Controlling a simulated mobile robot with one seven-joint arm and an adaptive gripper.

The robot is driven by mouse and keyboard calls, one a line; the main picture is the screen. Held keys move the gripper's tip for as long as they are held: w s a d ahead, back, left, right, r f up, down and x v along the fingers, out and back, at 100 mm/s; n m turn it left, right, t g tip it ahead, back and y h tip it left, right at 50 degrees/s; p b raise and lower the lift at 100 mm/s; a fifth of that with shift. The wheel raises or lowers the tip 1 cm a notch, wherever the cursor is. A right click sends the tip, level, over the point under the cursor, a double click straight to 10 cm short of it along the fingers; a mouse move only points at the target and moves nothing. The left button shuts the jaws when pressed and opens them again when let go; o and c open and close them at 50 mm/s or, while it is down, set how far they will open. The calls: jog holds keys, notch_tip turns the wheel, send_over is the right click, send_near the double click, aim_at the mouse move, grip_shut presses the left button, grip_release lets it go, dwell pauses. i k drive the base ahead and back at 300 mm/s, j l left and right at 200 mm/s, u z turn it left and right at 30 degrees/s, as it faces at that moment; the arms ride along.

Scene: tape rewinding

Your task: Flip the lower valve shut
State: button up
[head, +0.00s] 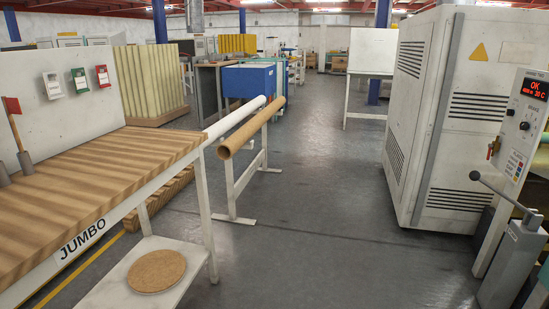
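I cannot make out a lower valve for certain. At the right edge, a grey lever (503,195) with a black ball knob slants up to the left from a grey post (512,262). Above it stands a control panel (520,125) with a red lit display reading OK, a black dial and several coloured buttons. A small orange-brown part (492,149) sits at the panel's left side; it is too small to tell what it is. My gripper is not in view.
A white cabinet (410,110) with vents stands left of the panel. A wooden-topped bench (90,190) marked JUMBO fills the left, with a low shelf (120,290) carrying a round cork disc. A brown tube (250,128) juts beyond it. The grey floor (330,220) between is clear.

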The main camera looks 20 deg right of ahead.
aim_at(490, 145)
jog(key=i+l+z, duration=0.1)
jog(key=i+z, duration=0.4)
jog(key=i+j+z, duration=0.15)
jog(key=i+z, duration=0.3)
jog(key=i, duration=0.15)
jog(key=i+l+z, duration=0.2)
jog(key=i+z, duration=0.75)
jog(key=i, duration=0.15)
jog(key=i+l, duration=0.15)
jog(key=i+l+z, duration=0.1)
jog(key=i, duration=0.3)
jog(key=i+j+z, duration=0.2)
jog(key=i+j, duration=0.45)
